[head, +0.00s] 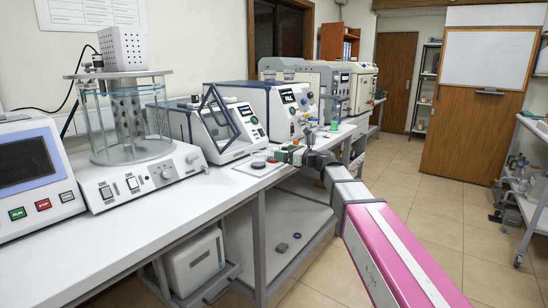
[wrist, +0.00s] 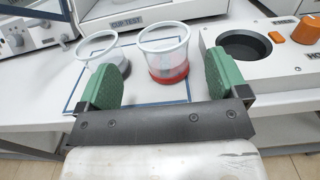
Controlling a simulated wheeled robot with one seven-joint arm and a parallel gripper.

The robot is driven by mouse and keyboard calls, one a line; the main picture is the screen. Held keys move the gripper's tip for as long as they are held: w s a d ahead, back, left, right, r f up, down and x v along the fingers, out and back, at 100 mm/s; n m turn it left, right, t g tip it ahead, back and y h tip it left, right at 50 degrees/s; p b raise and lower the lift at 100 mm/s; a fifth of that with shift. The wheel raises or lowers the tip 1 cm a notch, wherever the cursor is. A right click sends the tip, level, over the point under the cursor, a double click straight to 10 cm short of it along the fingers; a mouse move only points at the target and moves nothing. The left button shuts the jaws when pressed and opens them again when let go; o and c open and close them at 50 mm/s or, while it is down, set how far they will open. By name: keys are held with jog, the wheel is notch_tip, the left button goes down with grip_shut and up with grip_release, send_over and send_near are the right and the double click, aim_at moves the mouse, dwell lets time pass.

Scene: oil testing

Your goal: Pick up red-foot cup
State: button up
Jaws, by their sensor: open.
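The red-foot cup (wrist: 167,62) is a clear cup with a white rim and a red base, standing upright on a blue-outlined mat (wrist: 140,98) in the wrist view. My gripper (wrist: 166,80) is open, its two green pads spread to the left and right. The cup shows in the gap between the pads, nearer the right one; I cannot tell whether it lies within their reach. A second clear cup with a grey base (wrist: 98,50) is partly hidden behind the left pad. In the head view, my gripper (head: 293,155) is low over the bench and the red-foot cup is hard to make out.
A machine marked CUP TEST (wrist: 125,18) is behind.

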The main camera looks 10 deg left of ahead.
jog(key=x, duration=0.6)
jog(key=shift+w+a+r, duration=0.1)
jog(key=shift+w+a, duration=0.05)
jog(key=shift+w, duration=0.15)
jog(key=c, duration=1)
